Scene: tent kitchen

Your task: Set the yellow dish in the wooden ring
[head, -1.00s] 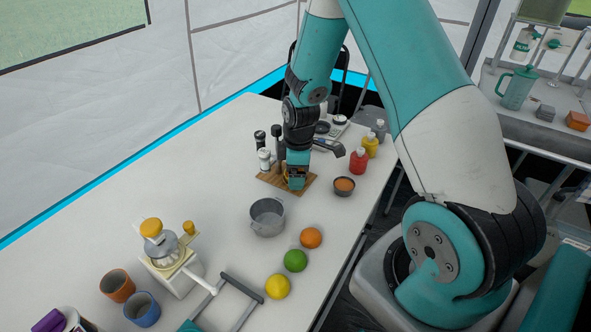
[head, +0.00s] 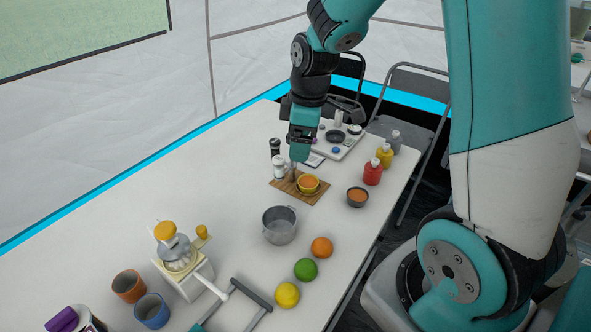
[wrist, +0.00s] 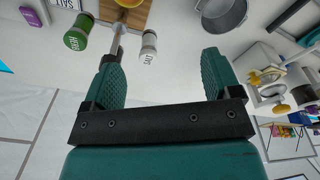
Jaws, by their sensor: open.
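The yellow dish (head: 308,186) sits on a wooden board (head: 284,186) in the head view, with an orange inside. In the wrist view, part of the yellow dish (wrist: 129,3) shows at the top edge on the board (wrist: 139,16). I cannot make out a separate wooden ring. My gripper (head: 298,158) is above and a little behind the dish, apart from it. In the wrist view my gripper (wrist: 163,62) has its fingers wide apart with nothing held between them.
A white shaker (head: 279,169) and a dark shaker (head: 275,147) stand left of the board. A small dark bowl (head: 357,197) and a red bottle (head: 372,173) are to its right. A metal pot (head: 280,226) stands in front.

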